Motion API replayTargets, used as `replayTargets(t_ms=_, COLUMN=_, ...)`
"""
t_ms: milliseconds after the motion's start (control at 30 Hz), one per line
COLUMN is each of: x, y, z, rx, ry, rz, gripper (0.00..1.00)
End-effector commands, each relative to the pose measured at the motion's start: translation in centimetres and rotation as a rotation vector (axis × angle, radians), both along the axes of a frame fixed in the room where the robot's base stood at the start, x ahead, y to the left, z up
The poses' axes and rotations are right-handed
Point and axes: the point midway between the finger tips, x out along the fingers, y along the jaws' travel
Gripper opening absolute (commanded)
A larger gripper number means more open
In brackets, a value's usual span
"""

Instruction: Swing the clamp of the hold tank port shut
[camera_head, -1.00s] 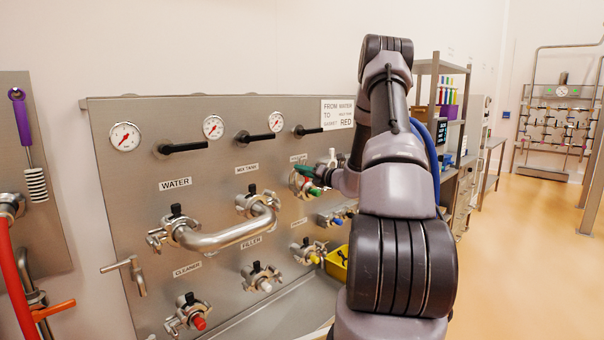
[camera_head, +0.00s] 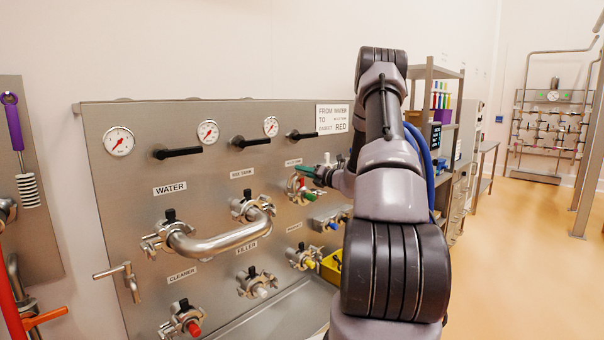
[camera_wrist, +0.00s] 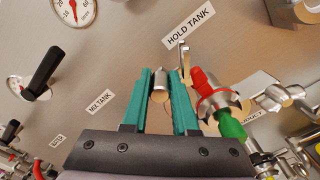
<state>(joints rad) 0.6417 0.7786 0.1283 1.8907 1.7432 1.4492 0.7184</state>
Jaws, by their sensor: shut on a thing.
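The hold tank port (camera_wrist: 218,105) is beside the right finger in the wrist view, under the HOLD TANK label (camera_wrist: 190,24). It shows a red part and a green end. The port (camera_head: 302,188) also shows in the head view, partly crowded by my gripper. My gripper (camera_wrist: 161,74) has teal fingers closed around a small metal cylinder, seemingly the clamp's nut (camera_wrist: 159,88). A curved metal clamp piece (camera_wrist: 185,62) stands out near the right fingertip, apart from the red part. The fingers (camera_head: 306,169) are just above the port in the head view. Whether the clamp touches the port is unclear.
A curved steel pipe (camera_head: 225,238) joins the WATER and MIX TANK ports at left. Black valve handles (camera_head: 178,152) jut out above. Capped ports (camera_head: 258,283) sit lower on the panel. A yellow bin (camera_head: 331,268) is below right. Open floor (camera_head: 520,250) lies at right.

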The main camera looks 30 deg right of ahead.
Motion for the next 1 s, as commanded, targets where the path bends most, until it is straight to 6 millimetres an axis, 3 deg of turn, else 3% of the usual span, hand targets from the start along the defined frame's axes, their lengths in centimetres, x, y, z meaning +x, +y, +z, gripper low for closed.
replayTargets(t_ms=300, x=0.8, y=-3.1, z=-1.5, rx=-0.002, ry=0.008, rz=-0.005, gripper=0.0)
replayTargets(t_ms=733, x=0.9, y=-3.5, z=-1.8, rx=-0.001, ry=0.009, rz=-0.005, gripper=0.0)
replayTargets(t_ms=1000, x=1.5, y=-5.3, z=-3.5, rx=-0.002, ry=0.011, rz=-0.005, gripper=0.0)
